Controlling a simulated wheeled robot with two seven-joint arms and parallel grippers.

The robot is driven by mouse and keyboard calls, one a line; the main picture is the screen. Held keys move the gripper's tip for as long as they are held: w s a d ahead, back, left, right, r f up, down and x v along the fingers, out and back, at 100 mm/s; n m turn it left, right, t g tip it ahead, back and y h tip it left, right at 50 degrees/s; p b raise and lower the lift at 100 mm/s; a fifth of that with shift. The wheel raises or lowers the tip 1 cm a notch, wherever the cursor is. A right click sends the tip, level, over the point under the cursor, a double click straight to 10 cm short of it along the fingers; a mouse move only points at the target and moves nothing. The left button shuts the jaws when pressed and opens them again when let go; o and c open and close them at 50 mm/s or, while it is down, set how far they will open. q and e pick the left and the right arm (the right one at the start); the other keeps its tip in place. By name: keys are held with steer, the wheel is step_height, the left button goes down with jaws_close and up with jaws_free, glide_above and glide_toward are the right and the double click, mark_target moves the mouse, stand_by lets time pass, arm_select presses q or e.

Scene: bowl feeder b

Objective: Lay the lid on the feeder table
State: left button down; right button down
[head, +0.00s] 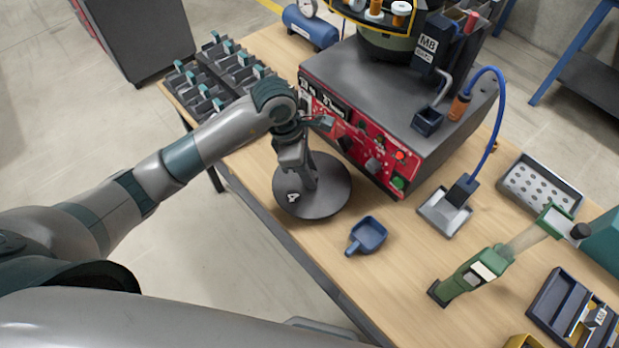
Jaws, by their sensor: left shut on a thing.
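The lid (330,190) is a dark grey round disc with a white mark near its front edge. It is at the left part of the wooden feeder table (400,240), in front of the red-fronted feeder unit (365,140). My left gripper (308,182) points down over the middle of the lid and is shut on it; its fingers hide the grip point. The lid looks flat and level, at or just above the table top; I cannot tell whether it touches. My right gripper is not in view.
A blue scoop (368,235) lies just right of the lid. A green tool (475,272), a metal tray with a blue hose (445,212) and a perforated tray (540,185) are further right. A dark compartment rack (215,75) stands behind my left arm. The table's front edge is close to the lid.

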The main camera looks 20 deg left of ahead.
arm_select(q)
step_height(320, 180, down, 3)
steer(key=shift+f+p, duration=0.2)
steer(key=shift+p, duration=0.65)
steer(key=shift+f, duration=0.3)
steer(key=shift+f, duration=0.1)
steer(key=c, duration=1.4)
jaws_free()
steer(key=shift+c, duration=0.2)
